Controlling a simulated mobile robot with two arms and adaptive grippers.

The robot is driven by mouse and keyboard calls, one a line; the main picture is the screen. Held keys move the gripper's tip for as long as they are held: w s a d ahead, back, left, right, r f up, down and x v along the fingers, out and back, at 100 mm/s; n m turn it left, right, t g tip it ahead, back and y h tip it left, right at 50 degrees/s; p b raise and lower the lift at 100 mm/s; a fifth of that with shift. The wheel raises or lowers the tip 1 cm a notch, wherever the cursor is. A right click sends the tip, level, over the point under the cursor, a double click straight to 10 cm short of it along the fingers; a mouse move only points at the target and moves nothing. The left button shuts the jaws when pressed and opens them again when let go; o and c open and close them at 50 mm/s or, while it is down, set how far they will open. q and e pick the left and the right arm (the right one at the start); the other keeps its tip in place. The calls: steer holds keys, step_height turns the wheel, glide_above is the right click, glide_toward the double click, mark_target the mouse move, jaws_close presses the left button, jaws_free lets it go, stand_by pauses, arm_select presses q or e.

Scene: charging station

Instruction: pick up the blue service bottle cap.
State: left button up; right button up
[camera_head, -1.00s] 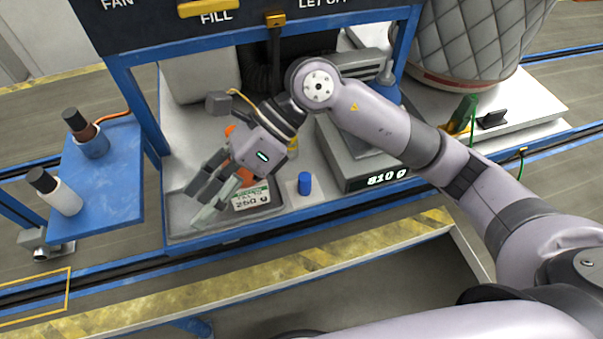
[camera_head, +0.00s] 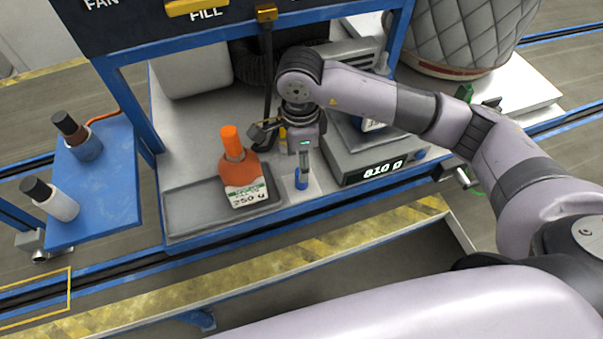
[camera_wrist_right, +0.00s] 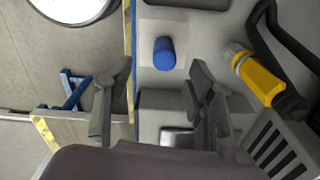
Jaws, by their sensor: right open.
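The blue service bottle cap (camera_head: 301,183) stands on a pale square patch near the front edge of the station's worktop. In the right wrist view the cap (camera_wrist_right: 164,54) lies ahead of the fingertips, between their lines, with no finger touching it. My right gripper (camera_wrist_right: 155,90) is open and empty there. In the head view the right gripper (camera_head: 304,165) points down over the cap, and one finger partly covers it. My left gripper is not in view.
An orange-capped bottle (camera_head: 240,178) stands on a grey tray (camera_head: 185,212) left of the cap. A yellow-and-black nozzle (camera_wrist_right: 262,82) is beside the gripper. A blue side shelf (camera_head: 115,190) holds two bottles.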

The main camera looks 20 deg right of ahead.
step_height(320, 180, down, 3)
steer(key=shift+r, duration=0.2)
steer(key=f, duration=0.1)
steer(key=f+p, duration=0.2)
steer(key=f, duration=0.1)
steer(key=shift+w+d, duration=0.2)
steer(key=shift+w, duration=0.1)
steer(key=shift+f, duration=0.65)
steer(key=shift+c, duration=0.6)
steer(key=c, duration=0.9)
